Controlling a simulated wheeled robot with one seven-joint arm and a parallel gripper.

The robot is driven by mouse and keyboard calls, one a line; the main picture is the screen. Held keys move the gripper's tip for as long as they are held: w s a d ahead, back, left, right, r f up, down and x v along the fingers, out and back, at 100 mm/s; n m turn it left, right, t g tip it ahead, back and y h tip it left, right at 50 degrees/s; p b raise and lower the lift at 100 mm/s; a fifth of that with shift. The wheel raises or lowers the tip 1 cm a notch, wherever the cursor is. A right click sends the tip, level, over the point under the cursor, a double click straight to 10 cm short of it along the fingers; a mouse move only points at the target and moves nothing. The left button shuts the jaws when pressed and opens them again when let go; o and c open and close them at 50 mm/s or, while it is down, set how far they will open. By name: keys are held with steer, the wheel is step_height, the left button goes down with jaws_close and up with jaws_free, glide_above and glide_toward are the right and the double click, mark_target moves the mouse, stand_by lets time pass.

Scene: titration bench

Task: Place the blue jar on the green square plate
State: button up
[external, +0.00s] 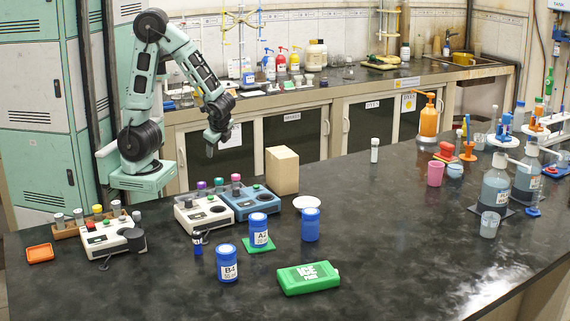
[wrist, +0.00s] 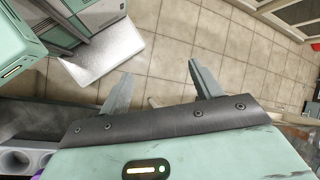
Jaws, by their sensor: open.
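Three blue jars with lids stand upright on the dark bench in the external view. The jar labelled A2 (external: 259,230) stands on the green square plate (external: 270,248), covering most of it. The jar labelled B4 (external: 228,263) is in front and to the left of it, on bare bench. A third blue jar (external: 310,225), with no readable label, stands to the right. My gripper (external: 217,149) hangs well above and behind the jars, apart from everything. In the wrist view, its two fingers (wrist: 160,69) are spread and empty above the tiled floor.
A green ice pack (external: 308,278) lies in front of the jars. A small dark blue vial (external: 197,243) stands left of A2. Two devices with coloured vials (external: 252,202), a tan block (external: 282,171) and a white dish (external: 306,202) are behind.

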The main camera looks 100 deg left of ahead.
steer(key=s+n+t+h, duration=0.1)
steer(key=n, duration=0.2)
steer(key=s+n+t+h, duration=0.1)
steer(key=n+h, duration=0.1)
steer(key=n, duration=0.2)
steer(key=s+n+t+h, duration=0.1)
steer(key=n+h, duration=0.1)
steer(key=n, duration=0.1)
steer(key=shift+s+a+r+n+t, duration=0.1)
steer(key=shift+s+r+n+t, duration=0.1)
steer(key=shift+n+t, duration=0.15)
steer(key=shift+r, duration=0.1)
